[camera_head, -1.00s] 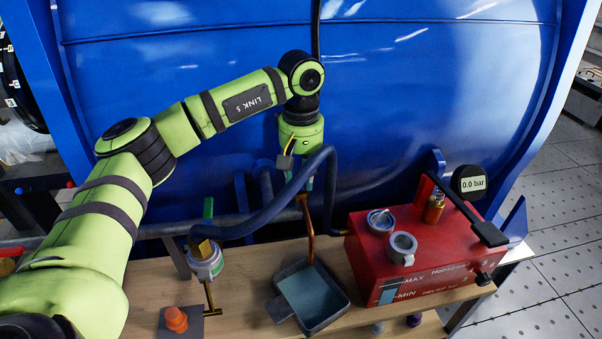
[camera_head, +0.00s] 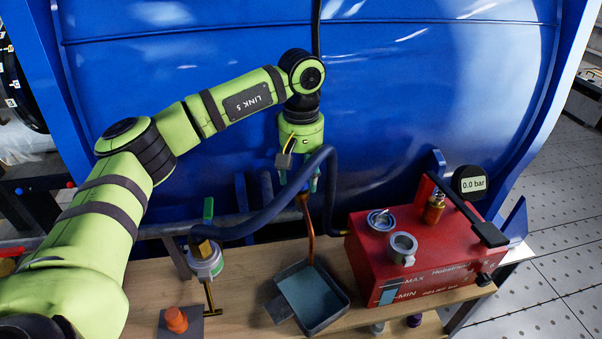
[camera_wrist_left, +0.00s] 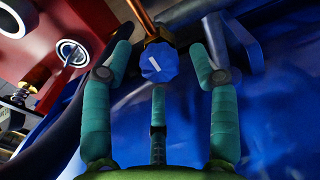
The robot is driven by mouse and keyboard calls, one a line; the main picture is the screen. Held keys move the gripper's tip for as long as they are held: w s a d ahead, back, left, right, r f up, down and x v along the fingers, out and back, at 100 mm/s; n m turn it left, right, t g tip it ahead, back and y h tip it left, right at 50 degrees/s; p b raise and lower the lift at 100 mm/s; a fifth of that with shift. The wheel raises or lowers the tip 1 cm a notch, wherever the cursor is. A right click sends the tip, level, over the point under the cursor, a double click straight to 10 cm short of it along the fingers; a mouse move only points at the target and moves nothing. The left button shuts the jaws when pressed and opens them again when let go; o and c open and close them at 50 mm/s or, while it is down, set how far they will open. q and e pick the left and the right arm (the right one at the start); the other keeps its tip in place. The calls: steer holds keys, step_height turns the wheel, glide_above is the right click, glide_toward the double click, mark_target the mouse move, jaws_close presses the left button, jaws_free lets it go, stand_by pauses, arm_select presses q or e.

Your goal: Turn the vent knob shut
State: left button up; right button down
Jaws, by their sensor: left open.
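The vent knob (camera_wrist_left: 158,63) is blue with a white line across its face, seen in the left wrist view. It sits on a brass fitting at the end of a copper pipe (camera_wrist_left: 141,17). In the head view the left gripper (camera_head: 299,180) points down in front of the blue housing, and the knob is hidden there by the gripper and hose. My right gripper is out of view.
A dark blue hose (camera_head: 268,217) loops close by the left gripper. A grey drip tray (camera_head: 338,317) stands under the copper pipe. A red pump box (camera_head: 365,258) stands at right, near a gauge (camera_head: 471,184) reading 0.0 bar. An orange plug (camera_head: 176,320) sits at front left.

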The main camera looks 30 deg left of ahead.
mark_target(301, 178)
arm_select(q)
step_height(301, 178, up, 12)
steer(key=shift+f, duration=0.2)
